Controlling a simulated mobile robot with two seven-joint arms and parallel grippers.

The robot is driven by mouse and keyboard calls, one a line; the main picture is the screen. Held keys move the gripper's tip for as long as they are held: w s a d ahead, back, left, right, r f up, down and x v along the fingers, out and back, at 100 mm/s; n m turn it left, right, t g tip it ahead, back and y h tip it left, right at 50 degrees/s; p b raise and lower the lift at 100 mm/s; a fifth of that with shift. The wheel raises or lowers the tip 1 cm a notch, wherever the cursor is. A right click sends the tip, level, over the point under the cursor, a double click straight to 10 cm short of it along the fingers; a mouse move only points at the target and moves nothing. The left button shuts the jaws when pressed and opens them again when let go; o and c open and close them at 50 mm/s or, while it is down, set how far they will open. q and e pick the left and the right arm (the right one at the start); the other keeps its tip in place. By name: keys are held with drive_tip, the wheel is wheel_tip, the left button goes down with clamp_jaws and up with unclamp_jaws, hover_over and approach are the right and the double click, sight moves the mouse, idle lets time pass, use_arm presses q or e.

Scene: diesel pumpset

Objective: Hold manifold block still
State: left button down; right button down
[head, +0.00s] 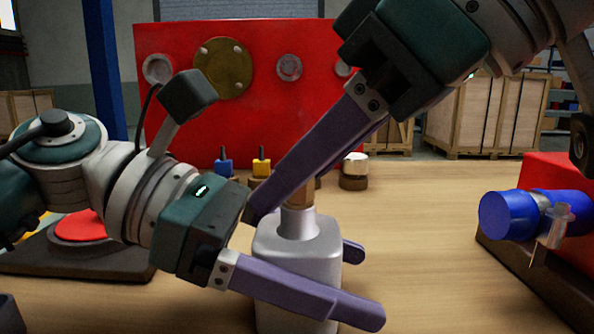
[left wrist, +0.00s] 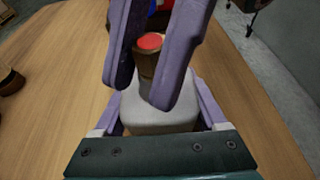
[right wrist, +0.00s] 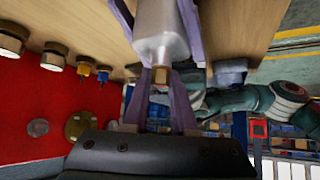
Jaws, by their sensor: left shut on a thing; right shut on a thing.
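The manifold block (head: 290,245) is a silver-grey block with a rounded neck, upright on the wooden table in the head view. My left gripper (head: 355,284) is shut on its body, one purple finger along the front and the other tip showing behind. A brass-coloured fitting (head: 300,193) stands on the neck. My right gripper (head: 285,200) comes from the upper right and is shut on this fitting. In the left wrist view the block (left wrist: 155,112) sits between my left fingers, and the fitting shows a red top (left wrist: 149,41). The right wrist view shows the fitting (right wrist: 160,76) between my right fingers.
A red panel (head: 180,130) with round flanges stands behind. Small blue (head: 223,167) and yellow (head: 261,167) parts and a round metal-topped piece (head: 354,170) line the table's back. A blue cylinder (head: 506,216) on a red unit is at right. A red disc (head: 88,227) sits at left.

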drive_tip(key=n+g+y, duration=0.1)
drive_tip(key=n+g, duration=0.1)
drive_tip(key=n, duration=0.1)
drive_tip(key=shift+w+d+g, duration=0.1)
drive_tip(key=shift+g, duration=0.2)
drive_tip(key=n+g, duration=0.2)
drive_tip(key=n, duration=0.1)
drive_tip(key=n+g, duration=0.4)
drive_tip(key=n, duration=0.2)
drive_tip(key=shift+g+h, duration=0.3)
drive_tip(key=c, duration=0.8)
unclamp_jaws()
drive_tip(key=shift+c, duration=0.2)
